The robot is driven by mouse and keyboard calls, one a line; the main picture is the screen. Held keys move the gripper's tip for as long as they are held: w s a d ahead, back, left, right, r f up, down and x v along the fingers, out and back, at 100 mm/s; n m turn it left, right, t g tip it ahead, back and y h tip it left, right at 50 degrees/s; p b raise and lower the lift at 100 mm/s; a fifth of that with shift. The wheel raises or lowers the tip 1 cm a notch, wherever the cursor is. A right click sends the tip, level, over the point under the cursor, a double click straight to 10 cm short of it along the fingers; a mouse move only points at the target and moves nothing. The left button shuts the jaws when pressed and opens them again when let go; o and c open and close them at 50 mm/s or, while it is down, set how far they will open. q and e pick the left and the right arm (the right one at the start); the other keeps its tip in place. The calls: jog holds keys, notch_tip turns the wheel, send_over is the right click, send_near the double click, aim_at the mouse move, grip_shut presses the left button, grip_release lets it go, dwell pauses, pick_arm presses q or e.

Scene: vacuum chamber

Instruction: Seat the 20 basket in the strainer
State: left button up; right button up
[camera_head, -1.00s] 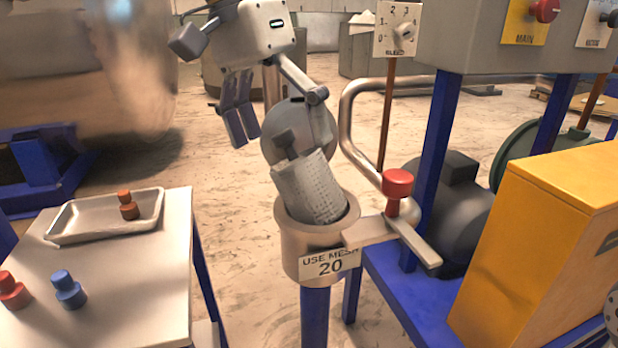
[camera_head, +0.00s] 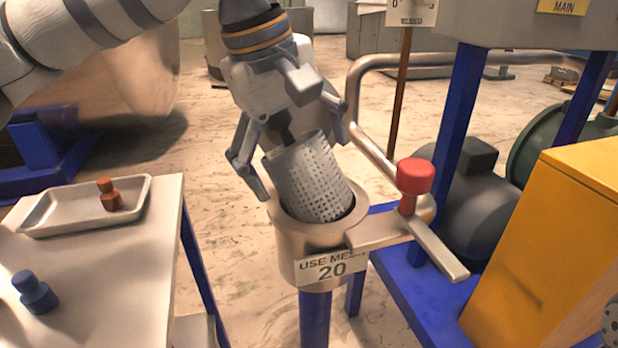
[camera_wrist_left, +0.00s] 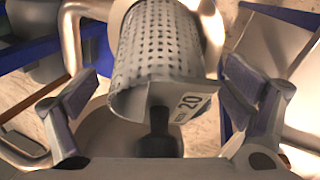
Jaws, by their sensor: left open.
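The perforated grey basket (camera_head: 312,182) leans tilted to the left, its lower end inside the round mouth of the strainer (camera_head: 290,232). The strainer carries a "USE MESH 20" sign. In the left wrist view, the basket (camera_wrist_left: 160,45) shows a tag reading 20 and a dark knob handle (camera_wrist_left: 158,120) pointing toward my palm. My left gripper (camera_head: 303,168) is open above the basket's upper end, one finger on each side. In the left wrist view, the open fingers (camera_wrist_left: 162,80) stand apart from the basket's walls. My right gripper is not in view.
A red-knobbed clamp arm (camera_head: 414,180) sits at the strainer's right rim. A bent metal pipe (camera_head: 358,95) rises behind. A table at left holds a tray (camera_head: 60,222) with an orange-brown knobbed piece and a blue one (camera_head: 36,292) beside it. A yellow cabinet (camera_head: 560,240) stands right.

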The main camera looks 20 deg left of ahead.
pick_arm(q)
jog(key=shift+x, duration=1.2)
jog(key=shift+r, duration=0.1)
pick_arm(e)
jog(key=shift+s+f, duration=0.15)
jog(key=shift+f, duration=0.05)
pick_arm(q)
jog(key=c, duration=1.7)
jog(key=shift+o, duration=0.2)
jog(key=v, duration=0.2)
jog(key=d+v, duration=0.1)
jog(key=v, duration=0.1)
jog(key=shift+r+p, duration=0.4)
jog(key=shift+r, duration=0.1)
jog(key=s+d+r+p, duration=0.2)
jog(key=s+d+r, duration=0.2)
jog(key=s+r, duration=0.4)
jog(key=s, duration=0.4)
jog(key=shift+s+p, duration=0.25)
jog(key=shift+p, duration=0.1)
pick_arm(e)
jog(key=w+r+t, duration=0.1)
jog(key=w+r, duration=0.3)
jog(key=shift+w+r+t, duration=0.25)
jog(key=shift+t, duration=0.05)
